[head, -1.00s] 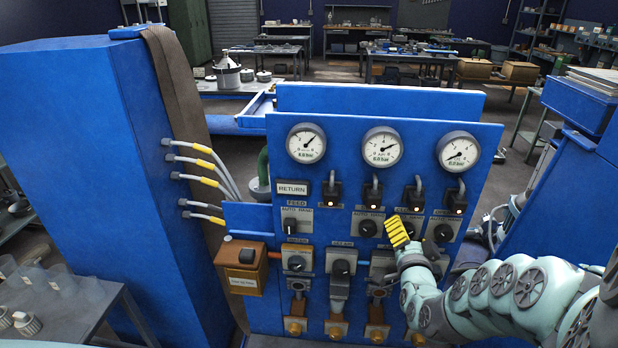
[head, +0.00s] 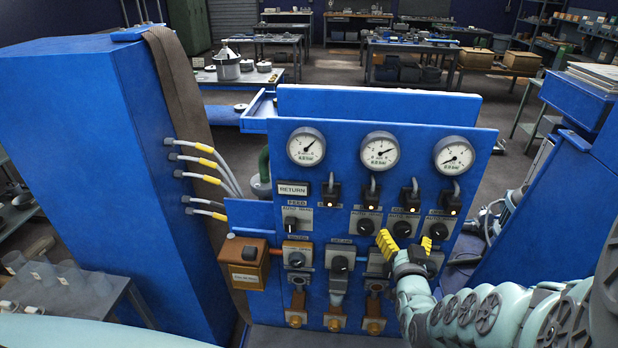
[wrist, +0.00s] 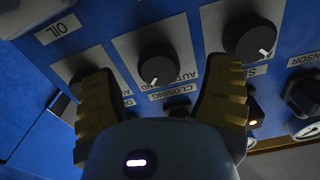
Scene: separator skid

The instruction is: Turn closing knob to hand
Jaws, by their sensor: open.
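The closing knob (wrist: 157,65) is black and round on a grey plate, between and beyond my fingertips in the wrist view. Its white mark points down and slightly left there. The upside-down CLOSING label (wrist: 170,95) sits just below it. In the head view I take it to be the knob (head: 402,229) just above my gripper (head: 408,240). My gripper, with yellow ribbed fingers, is open and empty; it also shows in the wrist view (wrist: 160,85). The fingers are spread to both sides of the knob, and I see no contact.
A similar knob (wrist: 250,38) sits close to the right finger in the wrist view; another (wrist: 80,85) is partly hidden by the left finger. Lit switches (head: 410,200) and gauges (head: 380,151) sit above on the blue panel (head: 335,178). A blue cabinet (head: 90,190) stands left.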

